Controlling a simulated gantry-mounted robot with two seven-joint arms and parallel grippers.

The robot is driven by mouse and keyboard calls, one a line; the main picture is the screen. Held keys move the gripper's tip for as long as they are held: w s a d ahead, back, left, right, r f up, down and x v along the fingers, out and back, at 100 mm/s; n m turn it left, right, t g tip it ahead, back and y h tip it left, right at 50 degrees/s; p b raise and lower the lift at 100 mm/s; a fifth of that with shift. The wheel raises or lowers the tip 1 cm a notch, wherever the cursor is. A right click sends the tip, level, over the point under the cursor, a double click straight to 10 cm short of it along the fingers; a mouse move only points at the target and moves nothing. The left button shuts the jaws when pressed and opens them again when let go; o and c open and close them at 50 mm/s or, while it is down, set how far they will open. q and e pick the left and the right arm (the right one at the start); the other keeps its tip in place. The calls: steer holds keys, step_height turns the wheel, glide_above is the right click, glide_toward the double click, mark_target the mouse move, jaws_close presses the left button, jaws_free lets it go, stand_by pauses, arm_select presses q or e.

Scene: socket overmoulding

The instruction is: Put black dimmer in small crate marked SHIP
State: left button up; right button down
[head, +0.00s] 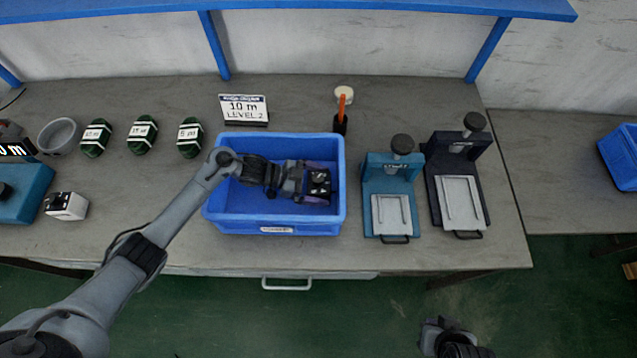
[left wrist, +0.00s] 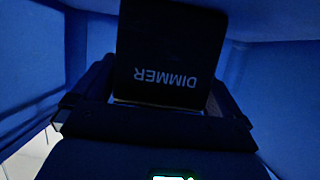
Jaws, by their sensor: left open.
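The black dimmer (left wrist: 165,50), with "DIMMER" reading upside down, fills the upper middle of the left wrist view. My left gripper (head: 308,184) is inside the blue crate (head: 222,216), toward its right side. Its jaws are open, with dark finger parts on both sides of the dimmer in the left wrist view. Whether they touch it cannot be told. In the head view a dark square shape with white marks is at the gripper's end. The crate's front label is too small to read. What seems to be my right gripper (head: 450,338) is at the bottom edge, its jaws unclear.
Two press-like fixtures, teal (head: 378,205) and dark (head: 440,200), stand right of the crate. Several green coils, a grey bowl (head: 59,135) and a white box (head: 66,206) are at left. A "10 m LEVEL 2" sign (head: 244,109) stands behind. Another blue crate (head: 621,160) is far right.

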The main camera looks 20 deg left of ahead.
arm_select(q)
steer(key=shift+r, duration=0.2)
steer(key=p+v, duration=0.1)
steer(key=v, duration=1.1)
